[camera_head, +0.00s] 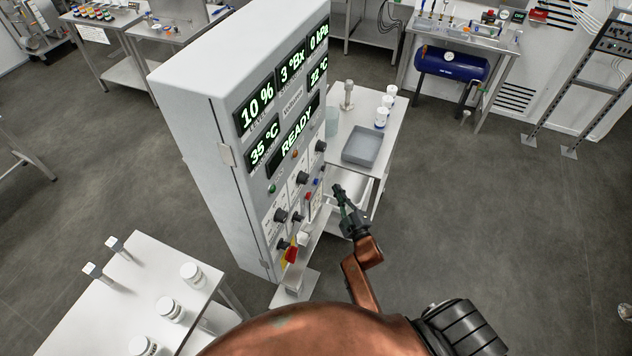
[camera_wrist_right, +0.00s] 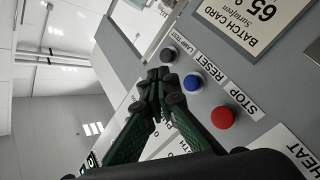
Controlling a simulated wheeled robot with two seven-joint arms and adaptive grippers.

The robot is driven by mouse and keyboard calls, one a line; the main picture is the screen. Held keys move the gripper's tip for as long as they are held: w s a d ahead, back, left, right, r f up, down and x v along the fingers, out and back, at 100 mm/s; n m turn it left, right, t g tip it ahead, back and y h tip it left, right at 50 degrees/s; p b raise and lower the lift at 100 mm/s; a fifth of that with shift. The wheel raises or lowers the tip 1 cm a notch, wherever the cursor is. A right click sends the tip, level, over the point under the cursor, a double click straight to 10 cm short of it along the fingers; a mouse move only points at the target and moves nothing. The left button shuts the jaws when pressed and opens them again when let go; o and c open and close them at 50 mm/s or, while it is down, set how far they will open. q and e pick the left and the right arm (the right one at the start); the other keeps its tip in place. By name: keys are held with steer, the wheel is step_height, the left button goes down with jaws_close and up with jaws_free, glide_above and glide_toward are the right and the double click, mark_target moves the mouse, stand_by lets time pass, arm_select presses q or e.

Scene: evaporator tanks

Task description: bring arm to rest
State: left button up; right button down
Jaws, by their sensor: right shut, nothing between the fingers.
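My right arm reaches up from the bottom of the head view. Its gripper (camera_head: 340,193) is shut and empty, near the right edge of the control cabinet's front (camera_head: 285,200). In the right wrist view the dark green fingers (camera_wrist_right: 160,92) meet in front of the panel, close to a blue button (camera_wrist_right: 193,84), a red stop button (camera_wrist_right: 223,117) and a dark button (camera_wrist_right: 168,55). Whether the fingertips touch the panel cannot be told. The cabinet's displays (camera_head: 297,142) read 10 %, 3 °Bx, 0 kPa, 35 °C, 22 °C and READY. My left gripper is not in view.
A white table with a grey tray (camera_head: 370,147) and white jars (camera_head: 382,117) stands behind the gripper. Another white table (camera_head: 112,293) with jars is at lower left. A red and yellow switch (camera_head: 290,254) sits low on the cabinet. Floor at right is clear.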

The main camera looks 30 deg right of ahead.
steer(key=shift+f, duration=0.1)
stand_by(0.4)
steer(key=s+a+f+m+g+b, duration=0.25)
steer(key=s+f, duration=0.25)
steer(key=f, duration=1.1)
steer(key=s+a+f+m+g+b, duration=0.1)
steer(key=s+f+g+b, duration=0.3)
steer(key=f, duration=1.3)
steer(key=s+a+f+m+g+y+b, duration=0.15)
steer(key=s+f+g, duration=0.35)
steer(key=s+f, duration=1.2)
arm_select(q)
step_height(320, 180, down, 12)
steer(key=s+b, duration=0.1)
steer(key=b, duration=0.3)
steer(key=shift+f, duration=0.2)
arm_select(e)
steer(key=s+f+g, duration=0.2)
steer(key=s+f, duration=0.3)
steer(key=s, duration=0.4)
steer(key=s+f+m+g, duration=0.1)
steer(key=s+f+g, duration=0.1)
steer(key=s+f, duration=0.4)
steer(key=s+f+m+g, duration=0.1)
steer(key=s+f, duration=0.4)
steer(key=s, duration=0.9)
steer(key=shift+s+a+f+g, duration=0.25)
steer(key=shift+f+g, duration=0.15)
steer(key=shift+g, duration=0.25)
